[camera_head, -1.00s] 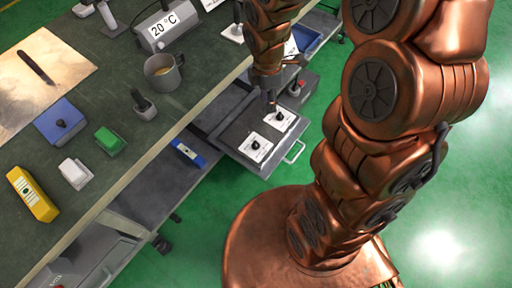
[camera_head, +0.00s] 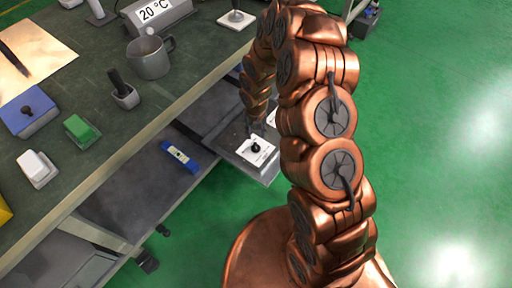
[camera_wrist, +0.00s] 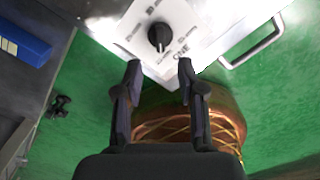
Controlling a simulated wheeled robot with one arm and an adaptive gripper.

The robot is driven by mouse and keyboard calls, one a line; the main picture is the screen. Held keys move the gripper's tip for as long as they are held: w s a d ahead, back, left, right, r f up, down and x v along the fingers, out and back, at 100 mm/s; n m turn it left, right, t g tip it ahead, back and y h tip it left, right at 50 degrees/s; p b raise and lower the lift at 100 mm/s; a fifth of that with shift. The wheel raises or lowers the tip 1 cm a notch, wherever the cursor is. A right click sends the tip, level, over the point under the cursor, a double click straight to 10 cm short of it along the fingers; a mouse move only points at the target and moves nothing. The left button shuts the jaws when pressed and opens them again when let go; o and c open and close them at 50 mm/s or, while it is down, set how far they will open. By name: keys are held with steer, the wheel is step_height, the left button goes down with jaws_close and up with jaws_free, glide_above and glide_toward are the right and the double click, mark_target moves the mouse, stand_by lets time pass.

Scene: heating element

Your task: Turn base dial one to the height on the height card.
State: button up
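Base dial one is a black knob (camera_wrist: 158,37) on a white plate (camera_wrist: 185,22) marked "ONE", with small printed labels around it. In the wrist view it lies just beyond my gripper (camera_wrist: 159,68), whose two dark fingers are apart with nothing between them. In the head view the knob (camera_head: 255,148) sits on the low shelf beside the bench, with my gripper (camera_head: 256,128) close behind it. A second white plate (camera_head: 271,118) is mostly hidden by my arm. The dial's labels are too small to read surely. I cannot make out a height card.
A metal handle (camera_wrist: 252,42) sticks out at the shelf edge. A blue bar (camera_head: 179,156) lies on the lower shelf. The bench (camera_head: 100,180) holds a mug (camera_head: 151,57), a "20 °C" display (camera_head: 157,12) and coloured blocks. Green floor is clear on the right.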

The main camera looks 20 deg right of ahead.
mark_target(256, 146)
steer(key=shift+f+b, duration=0.95)
steer(key=shift+f, duration=3.1)
steer(key=shift+c, duration=0.2)
jaws_close()
